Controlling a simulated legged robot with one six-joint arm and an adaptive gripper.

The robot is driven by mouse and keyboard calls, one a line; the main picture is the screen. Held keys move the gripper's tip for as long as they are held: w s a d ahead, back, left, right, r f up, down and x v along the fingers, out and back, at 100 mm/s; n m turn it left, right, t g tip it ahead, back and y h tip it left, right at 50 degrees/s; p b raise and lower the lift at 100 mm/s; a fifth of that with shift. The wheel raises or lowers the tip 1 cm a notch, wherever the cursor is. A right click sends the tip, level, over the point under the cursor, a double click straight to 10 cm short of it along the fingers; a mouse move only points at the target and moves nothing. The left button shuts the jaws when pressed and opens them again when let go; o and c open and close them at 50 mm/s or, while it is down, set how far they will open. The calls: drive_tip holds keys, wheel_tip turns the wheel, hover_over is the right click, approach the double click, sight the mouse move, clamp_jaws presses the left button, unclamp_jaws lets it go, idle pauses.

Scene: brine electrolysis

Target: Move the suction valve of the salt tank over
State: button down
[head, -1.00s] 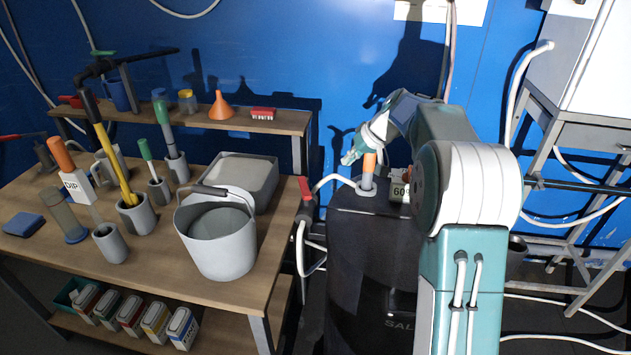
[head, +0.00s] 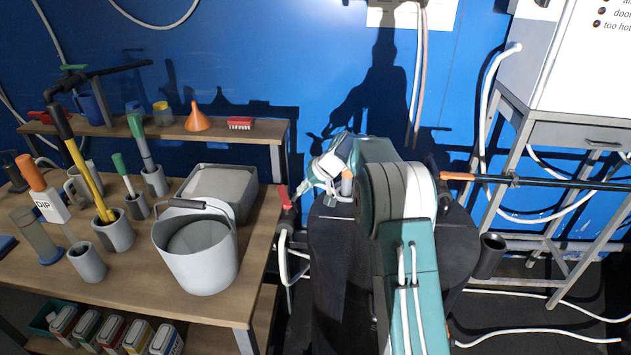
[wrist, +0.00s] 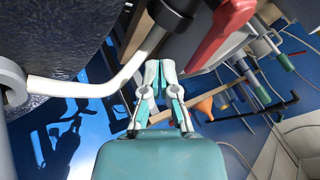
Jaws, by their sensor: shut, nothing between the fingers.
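The salt tank (head: 340,262) is the large dark drum below my arm in the head view. The suction valve's red lever (head: 284,197) stands upright between tank and bench; it also shows large at the top of the wrist view (wrist: 222,32). A white pipe (wrist: 78,88) runs from the tank to a dark collar (wrist: 172,14) by the lever. My gripper (head: 300,194) is just right of the lever in the head view. In the wrist view its fingers (wrist: 158,66) are together and empty, below and left of the lever, with a gap between them.
The wooden bench (head: 130,283) on the left holds a grey bucket (head: 198,262), mugs and tools. A shelf (head: 170,130) with an orange funnel (head: 198,118) is behind. A metal stand (head: 540,215) with hoses is on the right.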

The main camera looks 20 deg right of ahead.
sight(279, 192)
drive_tip(key=shift+a+r, duration=0.1)
drive_tip(key=shift+a, duration=1.15)
drive_tip(key=shift+w+a+n+g+y, duration=0.25)
drive_tip(key=shift+n+g, duration=0.25)
drive_tip(key=shift+n, duration=0.4)
drive_tip(key=n+g, duration=0.1)
drive_tip(key=a+n, duration=0.1)
drive_tip(key=n, duration=0.1)
drive_tip(key=a+n+g+y, duration=0.1)
drive_tip(key=shift+w+a+g, duration=0.1)
drive_tip(key=shift+w+g, duration=0.2)
drive_tip(key=shift+a, duration=0.85)
drive_tip(key=shift+s+a, duration=0.3)
drive_tip(key=shift+a, duration=0.4)
